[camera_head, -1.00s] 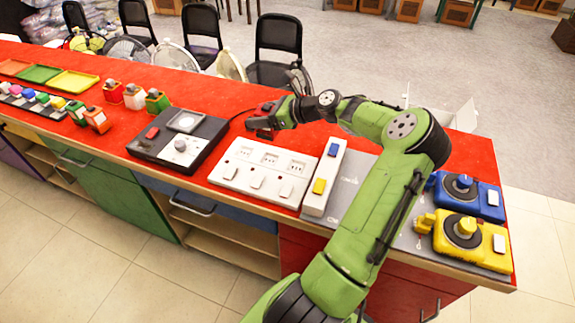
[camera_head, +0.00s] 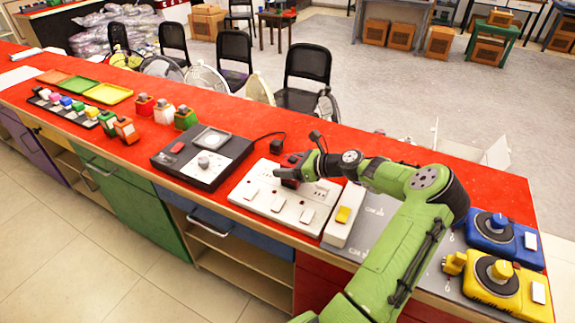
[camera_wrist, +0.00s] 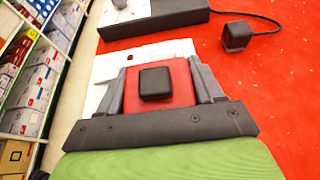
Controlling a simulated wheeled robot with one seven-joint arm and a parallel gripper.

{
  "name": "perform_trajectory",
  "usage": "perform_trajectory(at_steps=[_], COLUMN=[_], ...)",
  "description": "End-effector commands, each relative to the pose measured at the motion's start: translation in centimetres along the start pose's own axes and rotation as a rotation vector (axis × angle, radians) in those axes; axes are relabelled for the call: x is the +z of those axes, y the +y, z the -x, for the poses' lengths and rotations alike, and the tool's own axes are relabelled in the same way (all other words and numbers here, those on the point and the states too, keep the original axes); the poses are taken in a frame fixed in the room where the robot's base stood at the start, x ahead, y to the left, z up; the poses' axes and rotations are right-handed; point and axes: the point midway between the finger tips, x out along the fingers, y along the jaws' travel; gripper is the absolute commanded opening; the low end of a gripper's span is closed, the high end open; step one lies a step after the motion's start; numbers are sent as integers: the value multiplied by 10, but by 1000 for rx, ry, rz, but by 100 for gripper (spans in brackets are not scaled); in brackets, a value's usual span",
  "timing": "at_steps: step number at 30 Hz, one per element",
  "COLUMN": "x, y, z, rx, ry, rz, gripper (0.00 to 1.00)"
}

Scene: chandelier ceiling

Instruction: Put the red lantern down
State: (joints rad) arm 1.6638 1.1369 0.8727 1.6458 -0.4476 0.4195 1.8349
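My gripper (camera_head: 290,172) has its fingers on both sides of a red, box-shaped thing with a black square knob on top, which I take as the red lantern (camera_wrist: 184,92). In the wrist view the fingers (camera_wrist: 160,88) press against its sides. In the head view the lantern (camera_head: 288,181) is small and partly hidden by the gripper. It is over the far part of the white socket panel (camera_head: 262,200); I cannot tell whether it touches it. Another red block (camera_head: 145,106) with a grey top stands farther left on the red counter (camera_head: 225,118).
A black device (camera_head: 186,173) lies left of the panel, its black plug (camera_head: 277,147) loose behind it. A white block (camera_head: 336,232) with a yellow switch is at the right. Blue (camera_head: 481,243) and yellow (camera_head: 480,302) devices stand farther right. The counter behind the panel is mostly clear.

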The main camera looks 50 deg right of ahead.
Motion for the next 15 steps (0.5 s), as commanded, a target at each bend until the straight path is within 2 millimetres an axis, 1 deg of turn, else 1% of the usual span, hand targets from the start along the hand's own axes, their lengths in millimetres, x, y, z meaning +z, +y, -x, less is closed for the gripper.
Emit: perform_trajectory(at_steps=[1,4,13,14,15], x=[0,0,2,4,4], y=[0,0,0,0,-1], z=[0,0,1,3,10], rx=[1,1,0,-1,-3], ry=[0,0,0,0,2], rz=[-1,-1,1,1,-1], gripper=[74,89,89,89,89])
